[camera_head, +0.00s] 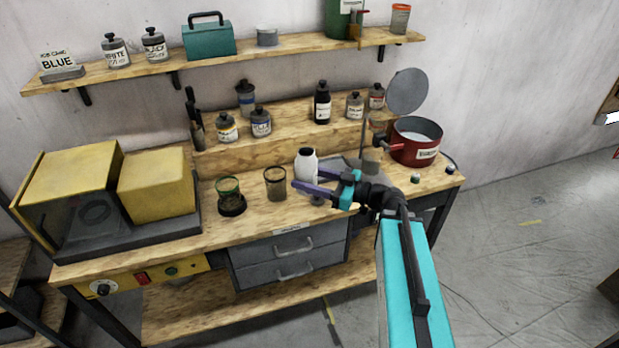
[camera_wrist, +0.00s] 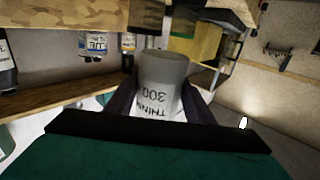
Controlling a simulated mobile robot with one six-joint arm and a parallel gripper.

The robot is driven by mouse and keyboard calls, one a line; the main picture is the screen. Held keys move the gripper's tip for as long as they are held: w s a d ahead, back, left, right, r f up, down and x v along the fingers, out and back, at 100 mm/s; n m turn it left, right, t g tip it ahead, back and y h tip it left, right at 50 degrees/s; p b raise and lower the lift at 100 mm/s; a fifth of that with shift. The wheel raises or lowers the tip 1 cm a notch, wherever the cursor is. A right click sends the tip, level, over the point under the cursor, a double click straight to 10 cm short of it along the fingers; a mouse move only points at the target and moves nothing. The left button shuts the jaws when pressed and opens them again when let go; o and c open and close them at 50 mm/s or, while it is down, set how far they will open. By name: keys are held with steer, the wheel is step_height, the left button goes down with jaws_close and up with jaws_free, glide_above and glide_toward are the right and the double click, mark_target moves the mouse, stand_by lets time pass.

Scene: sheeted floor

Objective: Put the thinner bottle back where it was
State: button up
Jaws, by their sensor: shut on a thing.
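The thinner bottle (camera_head: 306,163) is pale with a dark cap and stands upright in the head view, above the front middle of the bench. My gripper (camera_head: 309,187) reaches in from the right and is shut around its lower part. In the wrist view the bottle (camera_wrist: 157,85) sits between both fingers (camera_wrist: 160,105), with part of a "THINN" label and "300" showing upside down. I cannot tell whether its base touches the bench.
A glass beaker (camera_head: 276,184) and a green-rimmed jar (camera_head: 231,196) stand left of the bottle. The red pot (camera_head: 416,143) is right. Several bottles stand on the raised ledge (camera_head: 290,123) behind, with gaps between them. A wall shelf (camera_head: 220,62) hangs above.

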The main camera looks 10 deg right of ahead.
step_height(320, 180, down, 9)
steer(key=b, duration=0.8)
